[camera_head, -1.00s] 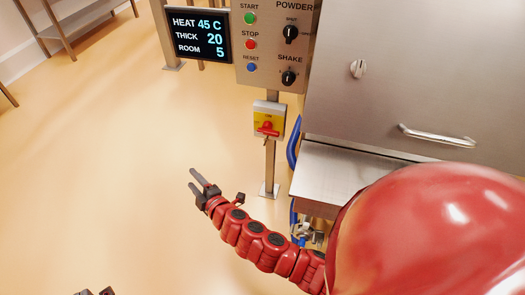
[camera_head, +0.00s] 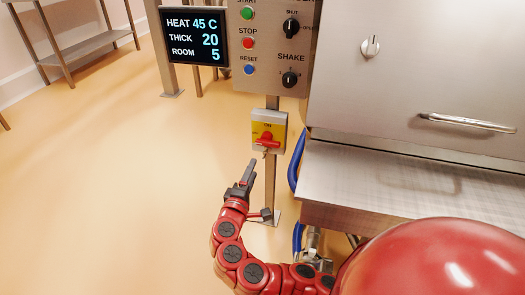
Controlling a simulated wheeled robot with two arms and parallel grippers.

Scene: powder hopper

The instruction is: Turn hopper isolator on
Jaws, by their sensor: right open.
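The hopper isolator (camera_head: 279,120) is a yellow-faced box on a slim metal post below the control panel. Its red rotary handle (camera_head: 267,140) lies roughly crosswise, with the ON label above it. Something small hangs below the handle, too small to make out. My right gripper (camera_head: 249,170) is open and empty, just below and left of the isolator, its dark fingers pointing up towards it. It appears apart from the handle; the exact gap in depth cannot be told. My left gripper is not in view.
The control panel (camera_head: 268,68) with buttons and black knobs stands above the isolator, beside a display (camera_head: 195,37). A steel hopper cabinet (camera_head: 400,80) with a ledge and blue hose (camera_head: 295,160) is at right.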

